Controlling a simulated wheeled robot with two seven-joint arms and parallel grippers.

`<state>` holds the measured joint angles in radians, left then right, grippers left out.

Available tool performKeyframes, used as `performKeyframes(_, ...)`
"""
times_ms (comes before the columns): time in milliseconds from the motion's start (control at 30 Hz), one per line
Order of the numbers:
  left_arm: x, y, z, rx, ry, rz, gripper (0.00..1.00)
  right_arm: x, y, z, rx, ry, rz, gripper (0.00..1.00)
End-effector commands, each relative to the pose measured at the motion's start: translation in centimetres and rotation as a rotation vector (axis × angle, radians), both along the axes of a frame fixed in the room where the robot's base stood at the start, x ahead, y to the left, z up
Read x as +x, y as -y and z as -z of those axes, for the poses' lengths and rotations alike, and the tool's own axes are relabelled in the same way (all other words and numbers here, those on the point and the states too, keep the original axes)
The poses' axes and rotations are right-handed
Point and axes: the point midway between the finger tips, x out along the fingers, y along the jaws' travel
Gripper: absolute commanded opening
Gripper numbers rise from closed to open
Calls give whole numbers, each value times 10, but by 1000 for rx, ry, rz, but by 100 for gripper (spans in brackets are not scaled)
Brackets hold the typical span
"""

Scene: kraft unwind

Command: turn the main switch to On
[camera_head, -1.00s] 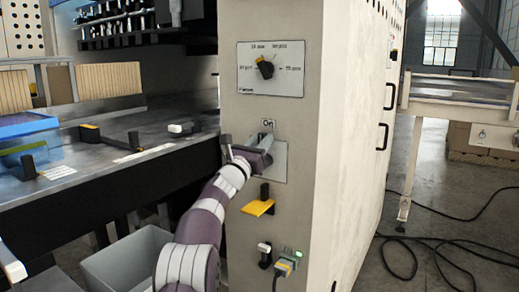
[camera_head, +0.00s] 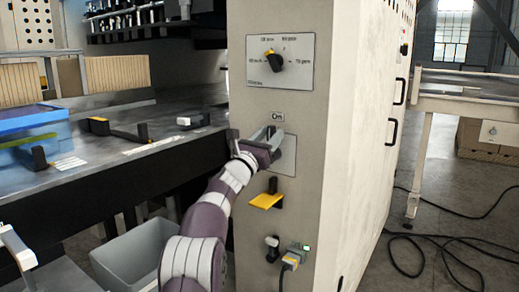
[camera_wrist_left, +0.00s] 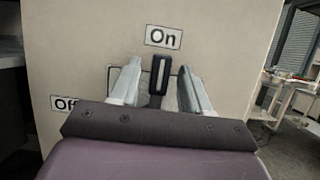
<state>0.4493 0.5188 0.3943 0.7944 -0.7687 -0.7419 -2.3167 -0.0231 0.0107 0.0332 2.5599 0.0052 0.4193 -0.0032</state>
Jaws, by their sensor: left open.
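The main switch (camera_wrist_left: 160,74) shows in the left wrist view as a dark upright handle with a pale stripe, pointing up at the On label (camera_wrist_left: 163,37). An Off label (camera_wrist_left: 66,104) is at the left, partly hidden by my gripper. My left gripper (camera_wrist_left: 158,82) is open, its two fingers on either side of the handle with gaps to each. In the head view my left gripper (camera_head: 262,140) is at the switch plate, just below the On label (camera_head: 277,117), and hides most of the switch. My right gripper is not in view.
A dial (camera_head: 274,60) is above on the same cabinet (camera_head: 350,160). A worktable (camera_head: 120,160) and a grey bin (camera_head: 130,255) are left. Black cables lie on the floor right.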

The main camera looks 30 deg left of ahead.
Motion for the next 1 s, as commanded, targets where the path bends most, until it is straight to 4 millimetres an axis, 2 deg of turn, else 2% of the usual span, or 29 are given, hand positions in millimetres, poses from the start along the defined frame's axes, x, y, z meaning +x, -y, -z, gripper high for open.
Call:
performKeyframes(200, -42, -3, 20, 1, 0, -3, 47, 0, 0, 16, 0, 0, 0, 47)
performKeyframes(400, -88, -7, 37, 1, 0, -3, 47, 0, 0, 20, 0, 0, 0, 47)
performKeyframes(500, -101, -9, 43, 2, -1, -2, 47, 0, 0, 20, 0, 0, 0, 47)
performKeyframes(633, -109, -9, 46, 2, 0, 0, 47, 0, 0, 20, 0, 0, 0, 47)
performKeyframes(1000, -109, -9, 46, 2, 0, 0, 47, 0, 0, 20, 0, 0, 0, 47)
